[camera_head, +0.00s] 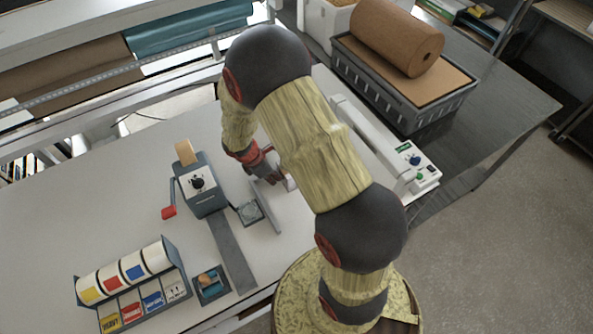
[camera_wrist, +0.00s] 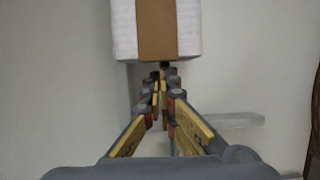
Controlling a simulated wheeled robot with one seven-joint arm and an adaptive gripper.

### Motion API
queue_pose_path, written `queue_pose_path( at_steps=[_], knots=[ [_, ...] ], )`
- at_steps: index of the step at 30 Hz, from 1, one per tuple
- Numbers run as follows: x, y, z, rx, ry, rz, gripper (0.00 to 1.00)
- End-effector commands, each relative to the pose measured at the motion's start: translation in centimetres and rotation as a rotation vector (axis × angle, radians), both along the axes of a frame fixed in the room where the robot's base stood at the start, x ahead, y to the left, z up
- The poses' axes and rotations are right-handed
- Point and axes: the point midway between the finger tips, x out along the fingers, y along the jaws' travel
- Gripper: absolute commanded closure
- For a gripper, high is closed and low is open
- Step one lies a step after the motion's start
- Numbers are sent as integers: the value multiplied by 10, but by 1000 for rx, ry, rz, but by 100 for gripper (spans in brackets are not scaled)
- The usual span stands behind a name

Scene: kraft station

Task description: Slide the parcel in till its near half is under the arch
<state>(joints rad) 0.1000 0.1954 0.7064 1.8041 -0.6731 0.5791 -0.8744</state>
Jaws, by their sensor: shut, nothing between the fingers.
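The parcel (camera_wrist: 157,30), a white box with a brown band down its middle, is at the top of the wrist view, cut off by the frame edge. My gripper (camera_wrist: 162,75) is shut and empty, its fingertips pointing at the parcel's near face, close to it; I cannot tell whether they touch. In the head view my gripper (camera_head: 272,176) is low over the white table, partly behind my arm. A small white patch beside the fingers may be the parcel; my arm hides most of that area. I cannot make out the arch in either view.
A crank-handled dispenser (camera_head: 203,187) stands left of my gripper, with a grey strip (camera_head: 231,256) in front. A label-roll rack (camera_head: 128,283) is at front left. A white sealer with knobs (camera_head: 416,164) stands right. A grey crate (camera_head: 425,115) bears a brown roll (camera_head: 397,37).

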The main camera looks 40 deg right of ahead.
Motion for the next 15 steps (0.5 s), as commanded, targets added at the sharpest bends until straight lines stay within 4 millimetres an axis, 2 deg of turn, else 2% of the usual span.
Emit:
queue_pose_path(
  at_steps=[9, 15],
  knots=[
    [-3, -16, 0, 0, 0, 1, 100],
    [-3, -19, 0, 0, 1, 2, 100]
  ],
)
